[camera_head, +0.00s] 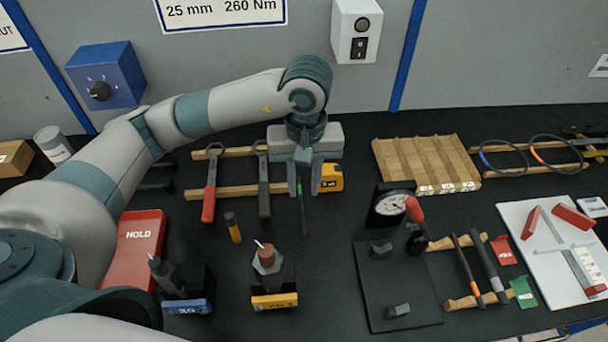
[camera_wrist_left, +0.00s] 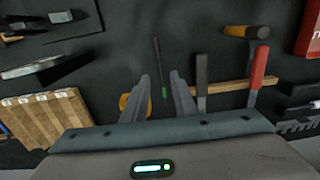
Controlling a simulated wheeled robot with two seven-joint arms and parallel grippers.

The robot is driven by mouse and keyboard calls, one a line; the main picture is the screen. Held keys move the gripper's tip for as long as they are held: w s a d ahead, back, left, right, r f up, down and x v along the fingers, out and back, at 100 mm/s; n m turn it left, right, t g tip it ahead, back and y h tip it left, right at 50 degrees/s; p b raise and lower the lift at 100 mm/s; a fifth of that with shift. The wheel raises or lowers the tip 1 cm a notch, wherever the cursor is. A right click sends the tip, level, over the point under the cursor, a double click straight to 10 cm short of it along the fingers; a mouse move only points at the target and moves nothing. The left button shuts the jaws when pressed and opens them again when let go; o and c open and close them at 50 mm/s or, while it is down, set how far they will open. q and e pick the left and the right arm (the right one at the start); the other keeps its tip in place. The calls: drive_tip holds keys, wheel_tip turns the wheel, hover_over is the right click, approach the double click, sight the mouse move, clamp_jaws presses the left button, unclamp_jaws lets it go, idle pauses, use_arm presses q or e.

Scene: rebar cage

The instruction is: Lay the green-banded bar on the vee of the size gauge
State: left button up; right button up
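The green-banded bar (camera_head: 303,215) is a thin dark rod lying on the black bench top, with its green band near the far end. In the left wrist view the bar (camera_wrist_left: 159,65) shows beyond and between the fingertips. My left gripper (camera_head: 304,192) is open and points down over the band end; it also shows in the left wrist view (camera_wrist_left: 160,82). No grip on the bar shows. The size gauge appears to be the black plate (camera_head: 400,275) with a dial (camera_head: 391,204) at its back and two small dark blocks (camera_head: 381,248). The vee's groove is too small to make out.
A yellow tape measure (camera_head: 331,178) sits close beside the left gripper. A wooden rack with tools (camera_head: 235,191) lies to the left, a slatted wooden block (camera_head: 426,160) to the right. A holder with an orange label (camera_head: 274,300) stands nearer. Open bench lies between bar and gauge.

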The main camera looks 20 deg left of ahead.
use_arm(q)
wheel_tip(320, 180, up, 4)
drive_tip(key=shift+b, duration=0.4)
drive_tip(key=shift+o, duration=0.4)
drive_tip(key=shift+r, duration=0.1)
